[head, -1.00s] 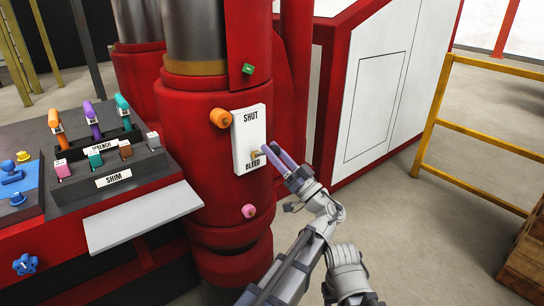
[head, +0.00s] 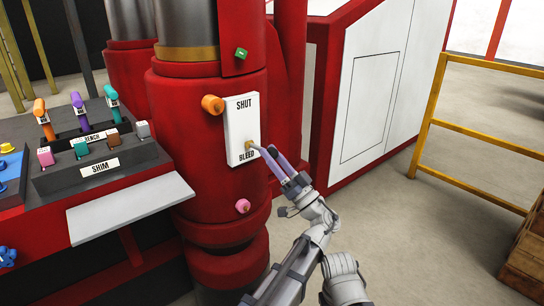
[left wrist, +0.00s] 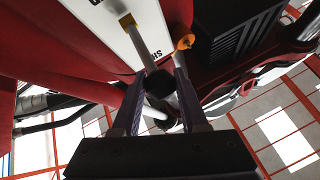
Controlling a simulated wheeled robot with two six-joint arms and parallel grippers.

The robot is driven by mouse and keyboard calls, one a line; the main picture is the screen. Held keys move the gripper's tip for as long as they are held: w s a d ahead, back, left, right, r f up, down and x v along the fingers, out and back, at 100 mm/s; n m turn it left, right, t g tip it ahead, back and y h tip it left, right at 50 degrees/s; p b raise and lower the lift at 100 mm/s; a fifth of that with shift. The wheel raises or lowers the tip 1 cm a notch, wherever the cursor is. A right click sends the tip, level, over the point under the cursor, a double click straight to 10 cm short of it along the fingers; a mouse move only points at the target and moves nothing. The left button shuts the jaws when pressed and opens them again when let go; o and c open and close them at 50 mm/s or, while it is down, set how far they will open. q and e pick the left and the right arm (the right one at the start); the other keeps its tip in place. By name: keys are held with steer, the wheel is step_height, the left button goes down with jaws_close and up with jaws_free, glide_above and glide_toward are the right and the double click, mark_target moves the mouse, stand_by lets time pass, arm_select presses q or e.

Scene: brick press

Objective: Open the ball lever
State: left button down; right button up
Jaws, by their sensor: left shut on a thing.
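The ball lever sits on a white plate (head: 237,112) marked SHUT above and BLEED below, on a red column. Its brass pivot (head: 248,145) shows in the head view by the plate's lower right; the fingers hide most of the rest. In the left wrist view the pale rod runs from a brass pivot (left wrist: 128,21) to a dark ball (left wrist: 159,84) between the fingers. My left gripper (head: 264,151) reaches it from the lower right, its purple fingers shut on the ball. In the left wrist view, the gripper (left wrist: 160,86) has a finger on each side. My right gripper is not in view.
An orange knob (head: 212,104) and a pink knob (head: 243,206) stick out of the column near the plate. A console with several coloured levers and a SHIM label (head: 100,167) stands left, with a grey shelf (head: 130,208). A yellow rail (head: 470,133) stands right.

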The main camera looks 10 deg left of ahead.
arm_select(q)
steer(key=shift+c, duration=2.2)
jaws_free()
steer(key=shift+r, duration=0.1)
step_height(320, 180, up, 10)
steer(key=p, duration=1)
steer(key=shift+f, duration=0.2)
